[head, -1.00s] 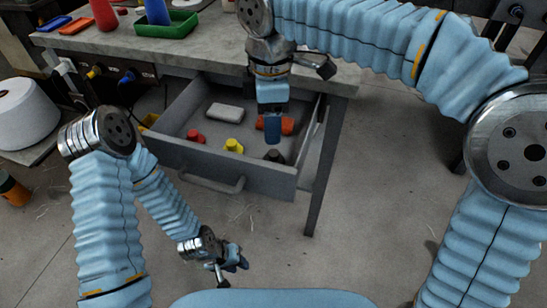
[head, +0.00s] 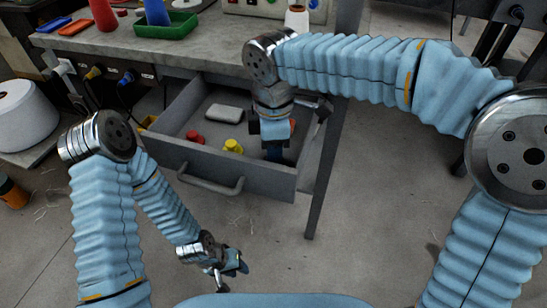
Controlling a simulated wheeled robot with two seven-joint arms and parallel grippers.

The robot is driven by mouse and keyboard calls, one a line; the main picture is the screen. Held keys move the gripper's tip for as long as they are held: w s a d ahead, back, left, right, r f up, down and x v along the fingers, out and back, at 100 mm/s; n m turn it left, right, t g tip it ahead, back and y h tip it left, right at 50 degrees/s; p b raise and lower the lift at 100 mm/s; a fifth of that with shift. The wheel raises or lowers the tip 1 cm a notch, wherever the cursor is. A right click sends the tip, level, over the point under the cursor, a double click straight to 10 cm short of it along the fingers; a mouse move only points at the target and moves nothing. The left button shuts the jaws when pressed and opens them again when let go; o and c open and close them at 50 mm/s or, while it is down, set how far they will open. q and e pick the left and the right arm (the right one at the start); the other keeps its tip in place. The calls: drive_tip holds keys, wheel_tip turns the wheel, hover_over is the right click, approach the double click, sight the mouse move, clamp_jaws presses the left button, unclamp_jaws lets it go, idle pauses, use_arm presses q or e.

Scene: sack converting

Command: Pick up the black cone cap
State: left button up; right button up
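My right gripper (head: 275,152) reaches down into the open drawer (head: 225,168) at its right front corner. Its fingers are over the spot where the black cone cap stands, and they hide the cap, so I cannot tell whether they hold it. A yellow cone cap (head: 233,146) and a red one (head: 195,137) stand to the left in the drawer. An orange-red object (head: 292,124) shows partly behind the gripper. My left gripper (head: 222,282) hangs low over the floor, away from the drawer; its finger opening is too small to judge.
A pale block (head: 224,113) lies at the back of the drawer. The drawer handle (head: 211,185) sticks out in front. The workbench (head: 205,45) above holds a green tray (head: 163,28). A white yarn roll (head: 24,112) stands at the left.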

clamp_jaws()
drive_tip(key=shift+r, duration=0.1)
